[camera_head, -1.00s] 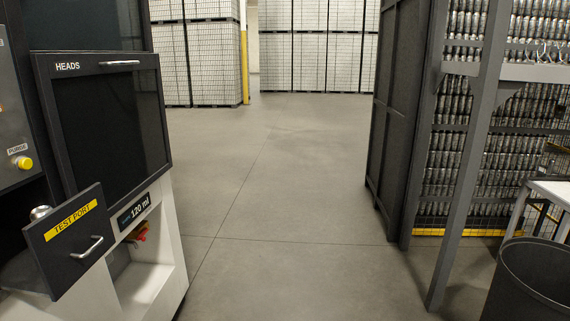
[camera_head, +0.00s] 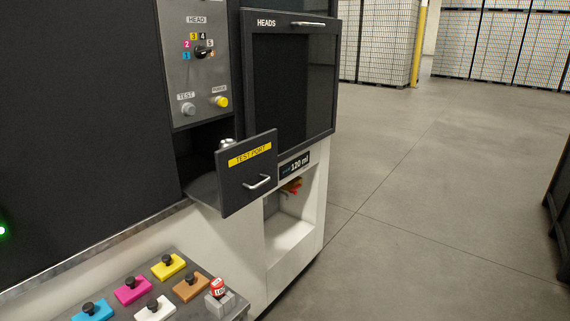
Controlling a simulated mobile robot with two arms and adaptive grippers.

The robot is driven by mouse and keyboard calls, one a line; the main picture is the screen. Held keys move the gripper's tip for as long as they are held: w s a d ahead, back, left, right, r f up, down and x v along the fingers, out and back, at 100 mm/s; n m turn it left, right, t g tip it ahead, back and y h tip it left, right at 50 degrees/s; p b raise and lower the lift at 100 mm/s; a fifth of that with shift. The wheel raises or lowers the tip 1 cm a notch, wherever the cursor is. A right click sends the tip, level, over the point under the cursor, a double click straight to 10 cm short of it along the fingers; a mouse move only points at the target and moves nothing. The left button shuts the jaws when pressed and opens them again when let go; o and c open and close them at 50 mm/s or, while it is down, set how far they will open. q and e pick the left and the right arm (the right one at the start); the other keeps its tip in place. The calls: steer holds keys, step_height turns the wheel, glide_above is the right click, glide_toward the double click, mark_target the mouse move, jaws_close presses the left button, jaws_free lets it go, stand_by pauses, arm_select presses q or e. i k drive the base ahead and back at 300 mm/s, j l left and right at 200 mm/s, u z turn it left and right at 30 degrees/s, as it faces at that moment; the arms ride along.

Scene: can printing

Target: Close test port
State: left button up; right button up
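The test port (camera_head: 246,172) is a dark drawer front with a yellow "TEST PORT" label (camera_head: 250,154) and a silver handle (camera_head: 258,182). It stands pulled out from the machine, open. A rounded metallic object (camera_head: 227,144) shows behind the top of its front, partly hidden. Neither of my grippers is in view.
The control panel (camera_head: 190,65) has a head dial, a test button and a yellow purge button. The heads door (camera_head: 290,85) looks shut. Open floor (camera_head: 400,190) lies to the right.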

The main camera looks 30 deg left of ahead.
mark_target(247, 170)
steer(key=u, duration=1.1)
